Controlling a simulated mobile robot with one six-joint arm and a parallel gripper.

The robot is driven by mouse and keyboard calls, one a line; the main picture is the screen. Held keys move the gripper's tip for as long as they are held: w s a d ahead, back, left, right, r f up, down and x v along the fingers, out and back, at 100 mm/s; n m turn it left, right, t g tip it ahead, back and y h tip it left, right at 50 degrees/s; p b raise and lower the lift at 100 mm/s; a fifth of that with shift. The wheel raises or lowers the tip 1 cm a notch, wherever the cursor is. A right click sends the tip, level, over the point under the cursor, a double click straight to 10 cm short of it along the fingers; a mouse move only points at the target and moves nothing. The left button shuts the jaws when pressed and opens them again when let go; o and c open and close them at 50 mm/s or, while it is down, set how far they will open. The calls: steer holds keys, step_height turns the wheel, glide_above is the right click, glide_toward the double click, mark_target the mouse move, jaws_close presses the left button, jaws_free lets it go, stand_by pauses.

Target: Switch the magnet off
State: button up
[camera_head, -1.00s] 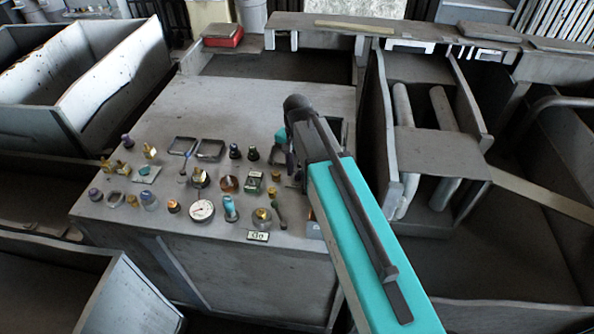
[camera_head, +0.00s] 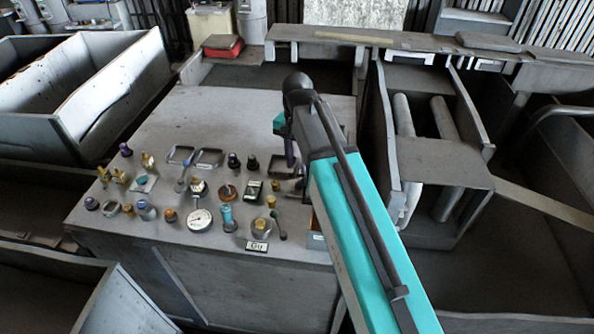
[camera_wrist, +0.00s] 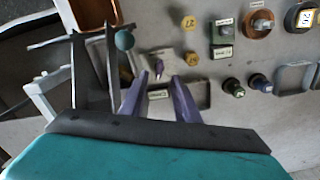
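My gripper (camera_wrist: 160,75) is open in the wrist view, its two purple fingers apart above the bench top. A small purple knob (camera_wrist: 157,66) shows between the fingertips, with a small white label (camera_wrist: 158,94) closer to the palm. The label's text is too small to read. I cannot tell which control is the magnet's switch or how it is set. A lever with a teal ball (camera_wrist: 124,40) stands just left of the fingers. In the head view my gripper (camera_head: 291,160) is over the right side of the bench, with the arm hiding what lies beneath.
The bench (camera_head: 235,110) carries several knobs, a white dial gauge (camera_head: 200,219), dark frames (camera_head: 209,158) and a label plate (camera_head: 257,247). A bin with pipes (camera_head: 447,135) stands to the right. The back of the bench is clear.

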steer(key=shift+r+b, duration=0.8)
steer(key=shift+r, duration=2.2)
